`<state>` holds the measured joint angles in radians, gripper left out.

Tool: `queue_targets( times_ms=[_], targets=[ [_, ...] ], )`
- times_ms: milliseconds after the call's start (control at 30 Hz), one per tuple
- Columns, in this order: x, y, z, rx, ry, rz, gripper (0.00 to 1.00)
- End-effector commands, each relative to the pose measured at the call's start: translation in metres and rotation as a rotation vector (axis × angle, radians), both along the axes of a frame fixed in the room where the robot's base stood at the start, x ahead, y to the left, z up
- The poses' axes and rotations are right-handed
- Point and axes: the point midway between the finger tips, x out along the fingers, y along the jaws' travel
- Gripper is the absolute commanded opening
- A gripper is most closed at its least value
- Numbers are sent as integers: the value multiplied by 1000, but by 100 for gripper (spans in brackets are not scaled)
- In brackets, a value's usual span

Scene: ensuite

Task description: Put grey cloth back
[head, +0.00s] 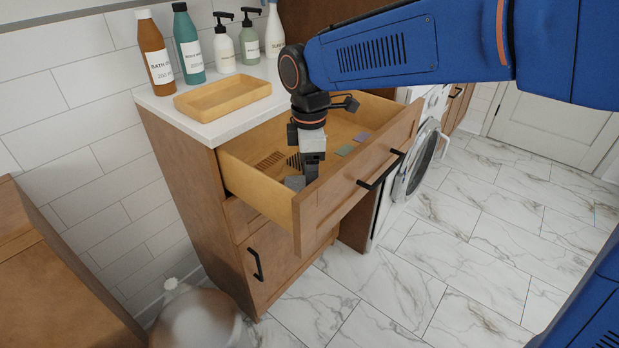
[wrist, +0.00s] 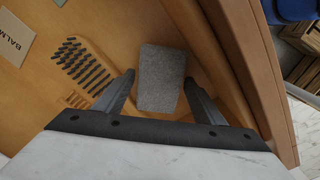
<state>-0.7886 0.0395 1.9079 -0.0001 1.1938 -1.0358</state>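A grey cloth (wrist: 160,78), a small folded rectangle, lies in the open wooden drawer (head: 265,198). In the head view a grey patch of it (head: 294,183) shows near the drawer's front left corner, partly beside my gripper (head: 312,170). My gripper points down into the drawer. In the wrist view my gripper (wrist: 159,80) is open, with one finger on each side of the cloth and a gap to both. I cannot tell how far the fingertips are above it.
A dark comb-like item (wrist: 85,65) lies left of the cloth. Green (head: 343,150) and purple (head: 361,137) pieces lie further right in the drawer. Its front panel (head: 355,165) stands close to my gripper. A wooden tray (head: 222,97) and several bottles stand on the white counter.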

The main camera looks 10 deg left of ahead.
Motion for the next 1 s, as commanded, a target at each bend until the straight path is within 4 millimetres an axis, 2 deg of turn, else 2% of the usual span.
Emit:
queue_targets(
  times_ms=[333,467,1000],
  targets=[
    [0,0,1,0,0,0,71],
    [0,0,10,1,-1,0,71],
    [0,0,104,1,-2,0,71]
  ],
)
